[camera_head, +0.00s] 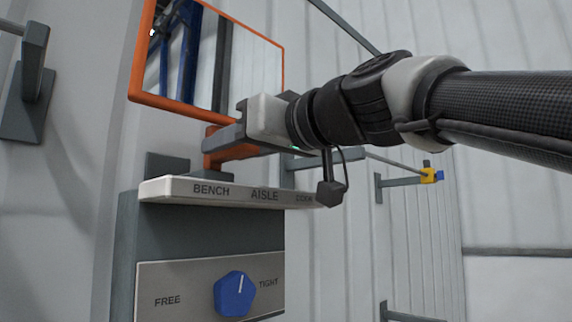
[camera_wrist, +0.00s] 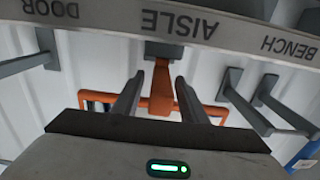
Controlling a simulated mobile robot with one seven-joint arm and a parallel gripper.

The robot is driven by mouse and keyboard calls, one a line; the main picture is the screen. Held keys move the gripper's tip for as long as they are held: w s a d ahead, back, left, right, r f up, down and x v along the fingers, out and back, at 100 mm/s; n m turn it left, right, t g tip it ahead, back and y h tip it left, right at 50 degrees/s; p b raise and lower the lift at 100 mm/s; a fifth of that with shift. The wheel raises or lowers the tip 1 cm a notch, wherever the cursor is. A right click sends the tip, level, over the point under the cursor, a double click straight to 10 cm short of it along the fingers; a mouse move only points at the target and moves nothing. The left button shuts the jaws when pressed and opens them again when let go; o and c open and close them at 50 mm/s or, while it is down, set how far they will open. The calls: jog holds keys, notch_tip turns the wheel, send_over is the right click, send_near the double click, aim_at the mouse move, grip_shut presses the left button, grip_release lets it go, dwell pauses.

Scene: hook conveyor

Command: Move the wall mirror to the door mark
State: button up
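The wall mirror (camera_head: 214,62) has an orange frame and hangs tilted at the upper left of the head view. Its orange stem (camera_wrist: 162,88) runs down to a small grey block (camera_wrist: 163,50) behind the label rail (camera_head: 165,189). The rail reads BENCH, AISLE and DOOR (camera_wrist: 52,8). In the wrist view the block is beside AISLE; in the head view it shows above BENCH, so its exact mark is unclear. My gripper (camera_wrist: 160,95) has one finger on each side of the stem, with narrow gaps visible. My wrist partly covers the DOOR end in the head view.
A blue knob (camera_head: 235,294) on the panel below points up, between FREE and TIGHT. A dark block hangs beneath my wrist near the rail's right end.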

jog(key=shift+a, duration=0.1)
grip_shut()
